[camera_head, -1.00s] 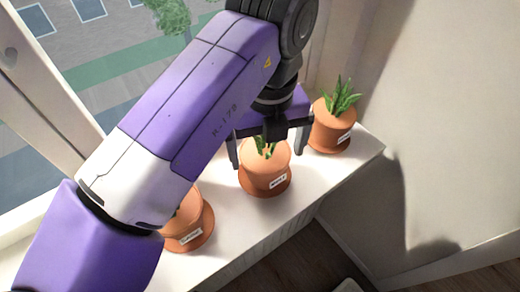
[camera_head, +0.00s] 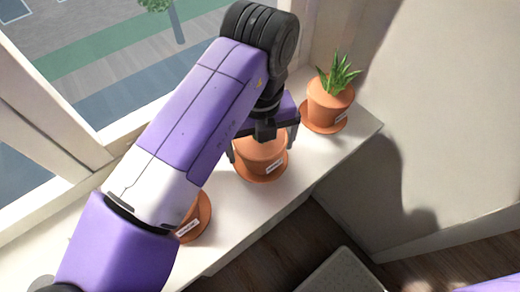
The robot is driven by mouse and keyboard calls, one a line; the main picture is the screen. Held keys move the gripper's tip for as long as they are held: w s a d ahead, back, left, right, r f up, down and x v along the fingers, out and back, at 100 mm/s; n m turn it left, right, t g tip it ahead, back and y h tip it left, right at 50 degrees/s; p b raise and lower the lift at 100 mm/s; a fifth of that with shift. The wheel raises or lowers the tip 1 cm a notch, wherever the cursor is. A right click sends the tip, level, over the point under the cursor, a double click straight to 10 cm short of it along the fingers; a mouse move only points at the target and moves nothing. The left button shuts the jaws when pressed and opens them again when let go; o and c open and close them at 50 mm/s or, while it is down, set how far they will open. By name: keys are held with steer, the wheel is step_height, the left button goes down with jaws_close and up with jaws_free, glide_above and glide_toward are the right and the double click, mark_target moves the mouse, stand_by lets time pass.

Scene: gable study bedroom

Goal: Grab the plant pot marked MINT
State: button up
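Three terracotta pots on saucers stand in a row on the white windowsill. Each has a small white label, too small to read with certainty, so I cannot tell which says MINT. The middle pot (camera_head: 259,160) is under my gripper (camera_head: 263,149), whose body hides its plant. My gripper points down with its fingers apart, one on each side of this pot's upper part. It looks open; contact with the pot is not clear. The right pot (camera_head: 327,104) holds a spiky green plant and is unobstructed. The left pot (camera_head: 195,220) is mostly hidden behind my arm.
The windowsill (camera_head: 232,215) has bare room between the pots and at its right end. A window (camera_head: 100,60) runs along the left, and a pale wall (camera_head: 440,110) stands at the right. A grey textured object (camera_head: 343,274) lies on the dark floor below.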

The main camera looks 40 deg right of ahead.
steer(key=shift+f, duration=0.3)
steer(key=c, duration=1.9)
steer(key=shift+r, duration=0.15)
